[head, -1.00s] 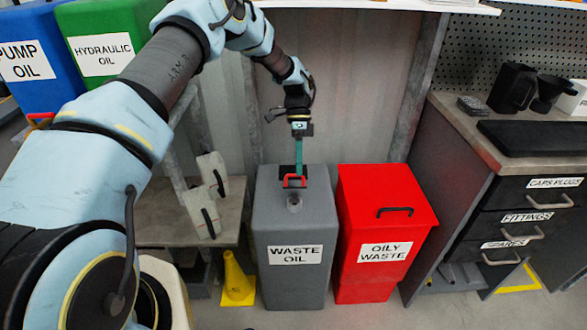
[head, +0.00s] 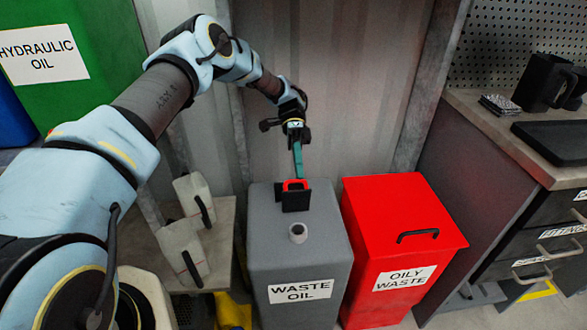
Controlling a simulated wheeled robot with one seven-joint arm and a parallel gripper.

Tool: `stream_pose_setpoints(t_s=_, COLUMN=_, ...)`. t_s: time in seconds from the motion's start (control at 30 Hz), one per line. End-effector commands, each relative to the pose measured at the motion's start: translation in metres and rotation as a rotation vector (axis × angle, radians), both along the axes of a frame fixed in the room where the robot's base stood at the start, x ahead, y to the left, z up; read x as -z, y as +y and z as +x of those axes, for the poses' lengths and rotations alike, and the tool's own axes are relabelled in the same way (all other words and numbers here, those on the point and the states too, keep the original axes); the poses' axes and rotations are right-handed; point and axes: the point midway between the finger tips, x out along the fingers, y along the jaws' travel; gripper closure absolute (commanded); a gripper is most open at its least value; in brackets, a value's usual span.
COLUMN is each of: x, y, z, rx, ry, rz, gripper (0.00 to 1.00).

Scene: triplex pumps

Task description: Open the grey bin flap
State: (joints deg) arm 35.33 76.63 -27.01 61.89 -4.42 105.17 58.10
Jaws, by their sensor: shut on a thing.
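The grey bin (head: 330,262), labelled WASTE OIL, stands on the floor at the centre of the head view. A small dark flap (head: 296,201) is on the rear part of its top, and a red handle (head: 296,184) shows at the flap's upper edge. The flap looks raised, its dark face towards me; the opening behind it is hidden. My gripper (head: 298,174) reaches down from above and is shut on the red handle. A short round spout (head: 298,233) stands on the bin's top in front of the flap.
A red OILY WASTE bin (head: 400,225) stands close on the right. A workbench with drawers (head: 560,235) is at far right. A wall is close behind.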

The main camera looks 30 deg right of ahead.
Motion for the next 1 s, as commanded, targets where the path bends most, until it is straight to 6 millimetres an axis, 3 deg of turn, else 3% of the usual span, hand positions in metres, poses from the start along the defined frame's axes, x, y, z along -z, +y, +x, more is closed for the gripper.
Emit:
stream_pose_setpoints(t_s=0.03, x=0.0066, y=0.0007, z=-0.0011, rx=0.001, ry=0.012, rz=0.007, gripper=1.00)
stream_pose_setpoints(t_s=0.67, x=0.0049, y=0.0022, z=-0.0033, rx=0.002, ry=0.053, rz=0.028, gripper=1.00)
stream_pose_setpoints(t_s=0.7, x=0.0049, y=0.0022, z=-0.0033, rx=0.002, ry=0.054, rz=0.027, gripper=0.85)
stream_pose_setpoints(t_s=0.93, x=0.0038, y=0.0019, z=-0.0032, rx=0.002, ry=0.054, rz=0.026, gripper=0.59)
stream_pose_setpoints(t_s=1.0, x=0.0036, y=0.0018, z=-0.0032, rx=0.002, ry=0.054, rz=0.026, gripper=0.58)
